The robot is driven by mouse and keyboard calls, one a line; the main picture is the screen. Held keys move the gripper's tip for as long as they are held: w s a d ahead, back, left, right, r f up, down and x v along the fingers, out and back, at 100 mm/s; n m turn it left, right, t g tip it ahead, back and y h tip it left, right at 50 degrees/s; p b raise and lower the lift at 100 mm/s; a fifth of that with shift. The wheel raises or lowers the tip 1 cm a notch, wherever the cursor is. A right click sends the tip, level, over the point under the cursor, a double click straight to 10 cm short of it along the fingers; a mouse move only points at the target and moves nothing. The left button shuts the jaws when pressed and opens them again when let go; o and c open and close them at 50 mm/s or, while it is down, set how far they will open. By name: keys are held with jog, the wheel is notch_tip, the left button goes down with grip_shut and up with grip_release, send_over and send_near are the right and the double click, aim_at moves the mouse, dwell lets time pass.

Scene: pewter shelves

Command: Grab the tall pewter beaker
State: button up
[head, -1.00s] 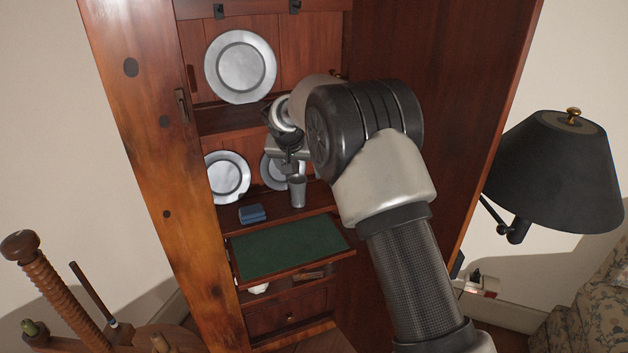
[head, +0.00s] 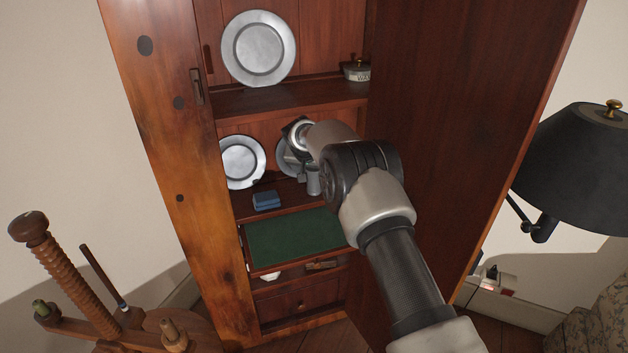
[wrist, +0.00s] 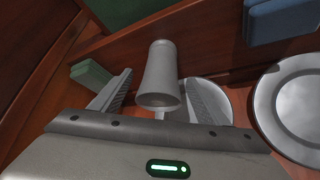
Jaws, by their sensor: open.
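The tall pewter beaker (head: 313,184) stands on the cabinet's middle shelf, below my gripper (head: 302,168), which is partly hidden by my wrist in the head view. In the wrist view the beaker (wrist: 160,72) lies between the two spread fingers of my gripper (wrist: 158,86), with its wide rim towards the palm. There is a visible gap on the left finger's side; on the right the finger looks close to the rim. I cannot tell whether it touches. The fingers are open and hold nothing.
A blue box (head: 266,200) and a pewter plate (head: 242,162) are left of the beaker; another plate (head: 286,160) is partly hidden behind my gripper. A green-topped board (head: 295,238) juts out below. The cabinet's open door (head: 455,150) stands right of my arm.

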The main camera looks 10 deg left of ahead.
jog(key=shift+c, duration=0.5)
jog(key=shift+r, duration=0.1)
jog(key=c, duration=1.2)
